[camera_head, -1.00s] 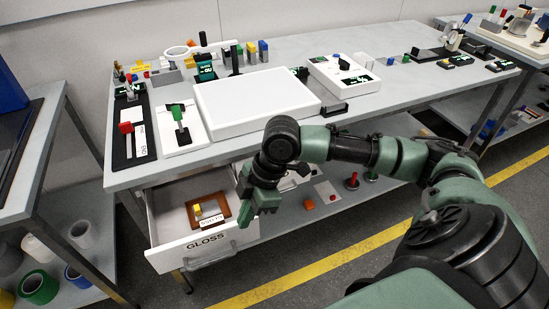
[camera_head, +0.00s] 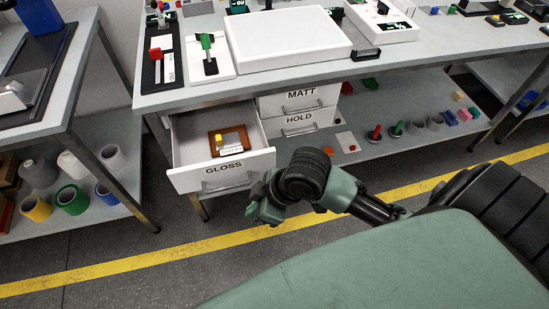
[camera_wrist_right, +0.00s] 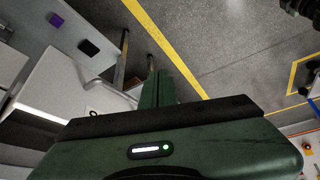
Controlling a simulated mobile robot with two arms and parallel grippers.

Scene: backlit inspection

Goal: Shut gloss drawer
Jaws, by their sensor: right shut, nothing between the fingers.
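The GLOSS drawer (camera_head: 240,176) is pulled out from under the bench at its left end. Its white front carries the GLOSS label and a grey bar handle (camera_head: 229,184). Inside lies a brown tray (camera_head: 215,143) with a yellow piece and a labelled card. My right gripper (camera_head: 256,212) is in front of the drawer, near its front right corner, and looks apart from it. In the right wrist view its fingers (camera_wrist_right: 162,85) are together and empty, with a white surface to their left. My left gripper is out of view.
The MATT drawer (camera_head: 310,94) and HOLD drawer (camera_head: 284,122) are closed beside it. The bench top (camera_head: 180,94) holds a white panel and switches. A side table (camera_head: 75,62) stands at left. A yellow floor line (camera_head: 130,260) crosses clear floor in front.

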